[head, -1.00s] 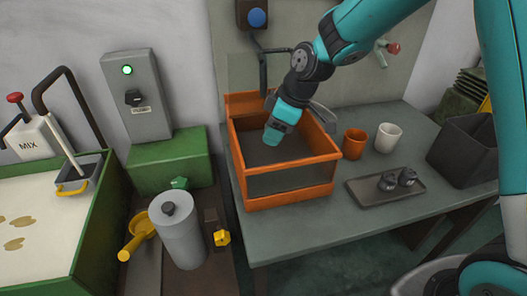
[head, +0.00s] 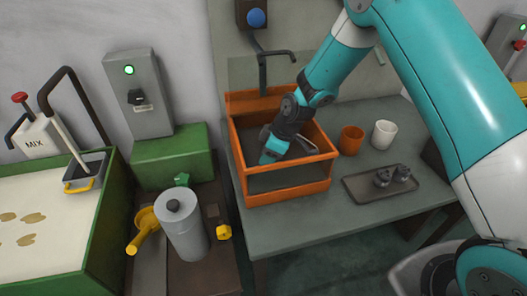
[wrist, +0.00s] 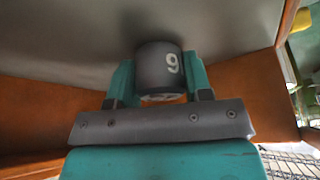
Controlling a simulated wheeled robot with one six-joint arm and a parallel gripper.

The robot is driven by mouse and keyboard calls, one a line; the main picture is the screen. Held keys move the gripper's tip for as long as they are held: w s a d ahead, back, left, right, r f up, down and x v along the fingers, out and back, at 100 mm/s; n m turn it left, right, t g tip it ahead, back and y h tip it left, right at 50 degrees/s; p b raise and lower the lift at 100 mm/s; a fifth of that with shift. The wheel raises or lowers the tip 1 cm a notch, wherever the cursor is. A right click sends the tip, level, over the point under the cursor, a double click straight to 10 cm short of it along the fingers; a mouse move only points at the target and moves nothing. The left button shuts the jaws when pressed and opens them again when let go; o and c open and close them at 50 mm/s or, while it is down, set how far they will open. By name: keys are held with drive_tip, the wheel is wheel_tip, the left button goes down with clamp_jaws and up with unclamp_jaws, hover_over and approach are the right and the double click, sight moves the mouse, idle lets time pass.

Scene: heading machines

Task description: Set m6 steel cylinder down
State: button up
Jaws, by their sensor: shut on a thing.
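My gripper (wrist: 160,85) is shut on a dark grey steel cylinder (wrist: 155,65) in the wrist view, with a teal finger on each side. The cylinder bears a pale numeral that reads like a 9 in this view, possibly an inverted 6. In the head view my gripper (head: 270,152) reaches down inside the orange-framed bin (head: 290,193), and the cylinder is hidden there. I cannot tell whether the cylinder touches the bin's grey floor (wrist: 60,55).
An orange cup (head: 350,141) and a white cup (head: 384,134) stand right of the bin. A tap (head: 264,72) rises behind it. A large grey canister (head: 182,228) stands to the left. The bench (head: 300,218) is clear in front of the bin.

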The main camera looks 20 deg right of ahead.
drive_tip(key=shift+f, duration=0.15)
drive_tip(key=o, duration=1.2)
